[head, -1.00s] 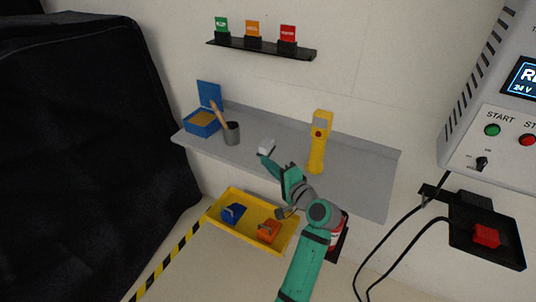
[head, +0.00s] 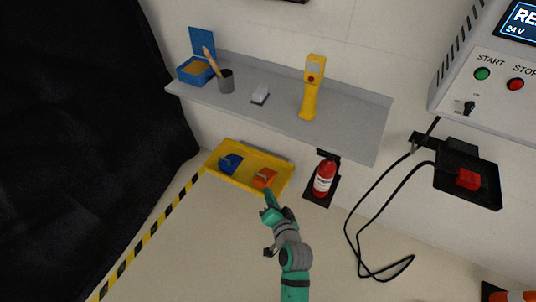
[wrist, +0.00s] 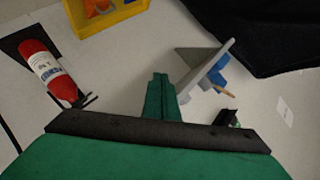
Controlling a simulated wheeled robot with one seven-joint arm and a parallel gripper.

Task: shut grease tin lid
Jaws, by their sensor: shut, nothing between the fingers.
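The grease tin (head: 184,77) is a blue box with yellow-brown grease inside, at the left end of the grey wall shelf. Its blue lid (head: 202,42) stands up open along the back edge. In the wrist view, a blue part of the tin (wrist: 213,74) shows small by the tilted shelf. My gripper (head: 267,193) is shut and empty. It is below the shelf, well to the right of the tin and apart from it, by the yellow tray's front edge in the picture. The shut fingers also show in the wrist view (wrist: 160,80).
A grey cup (head: 226,84) with a wooden-handled brush stands right beside the tin. A pale block (head: 260,93) and a yellow handheld device (head: 310,92) share the shelf (head: 345,125). Below are the yellow tray (head: 275,187) and a fire extinguisher (head: 324,178). Black cloth hangs at left.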

